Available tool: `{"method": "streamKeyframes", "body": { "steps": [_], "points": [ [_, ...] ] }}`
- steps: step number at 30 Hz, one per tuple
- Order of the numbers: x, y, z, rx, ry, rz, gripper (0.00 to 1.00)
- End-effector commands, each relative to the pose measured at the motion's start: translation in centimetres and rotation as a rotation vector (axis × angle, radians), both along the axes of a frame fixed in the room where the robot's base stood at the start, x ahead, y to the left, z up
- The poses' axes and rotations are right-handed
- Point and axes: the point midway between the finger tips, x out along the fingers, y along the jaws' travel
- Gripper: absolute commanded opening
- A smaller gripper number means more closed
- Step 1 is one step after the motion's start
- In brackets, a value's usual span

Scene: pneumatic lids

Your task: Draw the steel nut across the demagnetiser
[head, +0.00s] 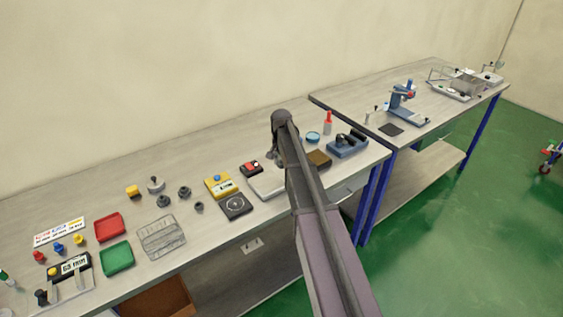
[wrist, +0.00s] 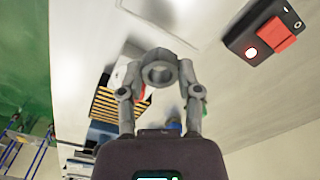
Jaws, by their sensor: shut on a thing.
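My gripper (wrist: 159,72) is shut on the steel nut (wrist: 157,57), a grey ring with a round hole, gripped from both sides in the wrist view. In the head view my gripper (head: 275,158) is mostly behind my arm, and the nut cannot be made out there. A dark box with a red rocker switch and a lit red lamp (wrist: 268,38) is at upper right in the wrist view. It also shows in the head view (head: 251,168), left of my gripper. A pale flat plate (head: 268,188) lies beside it; I cannot tell which is the demagnetiser.
A yellow box with a blue button (head: 222,185) and a black square unit (head: 235,206) stand left. A brown block (head: 319,159) and a blue device (head: 348,146) stand right.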

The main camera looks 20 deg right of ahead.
Motion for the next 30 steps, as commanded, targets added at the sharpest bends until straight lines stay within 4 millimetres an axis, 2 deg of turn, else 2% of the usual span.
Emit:
{"method": "streamKeyframes", "body": {
  "steps": [30],
  "points": [
    [0.0,0.0,-3.8,0.0,0.0,0.0,0.0]
  ]
}}
